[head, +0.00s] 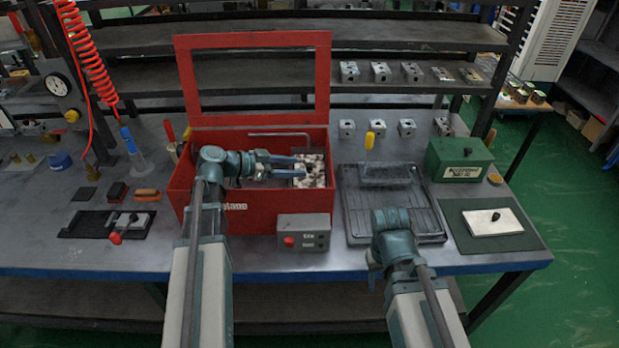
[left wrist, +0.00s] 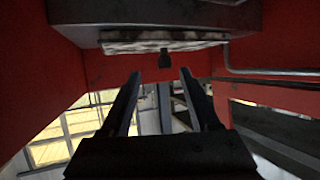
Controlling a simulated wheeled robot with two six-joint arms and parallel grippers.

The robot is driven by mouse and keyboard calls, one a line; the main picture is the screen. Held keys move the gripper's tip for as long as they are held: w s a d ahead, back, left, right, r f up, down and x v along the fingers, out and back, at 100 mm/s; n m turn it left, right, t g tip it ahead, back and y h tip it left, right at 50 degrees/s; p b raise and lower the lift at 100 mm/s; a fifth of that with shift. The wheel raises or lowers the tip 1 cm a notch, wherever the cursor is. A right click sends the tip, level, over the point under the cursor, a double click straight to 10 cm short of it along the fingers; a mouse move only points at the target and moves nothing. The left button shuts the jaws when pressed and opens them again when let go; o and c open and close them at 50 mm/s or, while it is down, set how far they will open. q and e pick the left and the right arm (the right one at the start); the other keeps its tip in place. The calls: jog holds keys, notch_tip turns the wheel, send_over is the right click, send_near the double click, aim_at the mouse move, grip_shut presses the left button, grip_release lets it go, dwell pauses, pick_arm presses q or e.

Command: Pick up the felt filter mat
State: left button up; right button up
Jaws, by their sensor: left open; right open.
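A mottled white and dark slab (head: 313,170), which looks like the felt filter mat, lies in the open red box (head: 250,217). In the left wrist view the slab (left wrist: 150,46) appears at the top, with a small dark knob (left wrist: 165,58) on it. My left gripper (head: 299,167) is inside the box outline at the slab's left edge. Its jaws (left wrist: 160,75) are open and empty, with the knob showing beyond the gap between the tips. My right gripper (head: 374,272) is over the bench's front edge, below the black tray; its fingers are mostly hidden.
The red lid stands upright behind the box, and a bent metal rod (head: 280,135) lies along its back. A grey control box (head: 303,232) stands in front. The black tray (head: 355,225), green box (head: 460,160) and white plate (head: 480,223) are to the right.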

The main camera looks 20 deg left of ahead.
aim_at(309, 164)
pick_arm(q)
jog(key=shift+w+d+f, duration=0.15)
jog(key=shift+w+d, duration=0.1)
jog(key=shift+d, duration=0.05)
jog(key=shift+w, duration=0.1)
jog(key=b+x, duration=0.1)
jog(key=x, duration=0.1)
jog(key=b+x, duration=0.1)
jog(key=x, duration=0.1)
jog(key=shift+w+a+f, duration=0.1)
jog(key=shift+w, duration=0.2)
jog(key=shift+w+d, duration=0.3)
jog(key=shift+d, duration=0.05)
grip_shut()
